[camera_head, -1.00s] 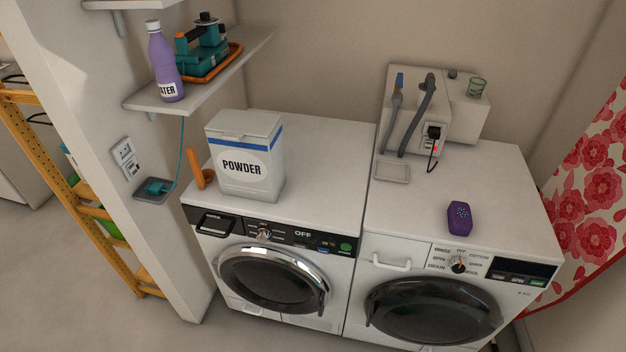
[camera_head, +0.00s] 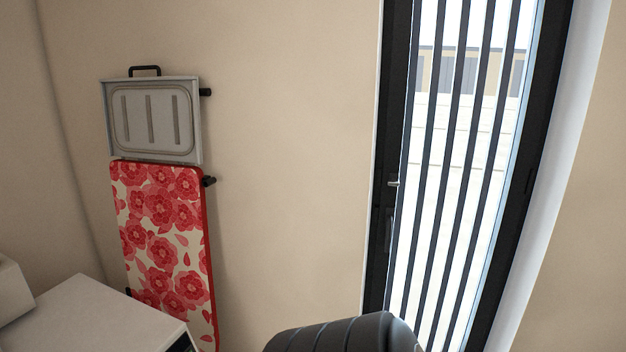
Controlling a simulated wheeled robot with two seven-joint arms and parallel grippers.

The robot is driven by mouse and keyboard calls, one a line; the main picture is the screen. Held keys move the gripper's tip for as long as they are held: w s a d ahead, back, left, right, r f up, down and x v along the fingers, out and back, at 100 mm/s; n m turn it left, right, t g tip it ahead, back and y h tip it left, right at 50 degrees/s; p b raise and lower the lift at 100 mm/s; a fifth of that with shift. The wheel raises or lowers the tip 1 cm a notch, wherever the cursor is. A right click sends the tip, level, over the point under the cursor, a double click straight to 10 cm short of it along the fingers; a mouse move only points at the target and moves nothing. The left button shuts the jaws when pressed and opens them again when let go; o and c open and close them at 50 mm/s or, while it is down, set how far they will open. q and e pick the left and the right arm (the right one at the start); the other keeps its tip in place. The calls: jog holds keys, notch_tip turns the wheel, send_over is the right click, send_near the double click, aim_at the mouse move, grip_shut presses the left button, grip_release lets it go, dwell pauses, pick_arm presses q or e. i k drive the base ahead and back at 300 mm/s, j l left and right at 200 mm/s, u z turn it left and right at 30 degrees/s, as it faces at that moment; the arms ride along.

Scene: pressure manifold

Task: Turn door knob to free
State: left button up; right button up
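A dark-framed glass door (camera_head: 376,240) with vertical bars stands at the right of the head view. A small metal handle (camera_head: 394,184) sits on its left frame edge, with a dark lock plate just below it. The handle is too small to tell its turn. A dark ribbed rounded part, likely of my own arm, shows at the bottom centre, below and in front of the door. Neither of my grippers is in view.
A red floral ironing board (camera_head: 160,235) hangs on the wall at the left, below a grey folded panel (camera_head: 152,120) with a black handle. A white appliance top (camera_head: 95,320) fills the lower left. The wall between board and door is bare.

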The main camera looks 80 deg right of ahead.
aim_at(393, 182)
jog(key=z, duration=3)
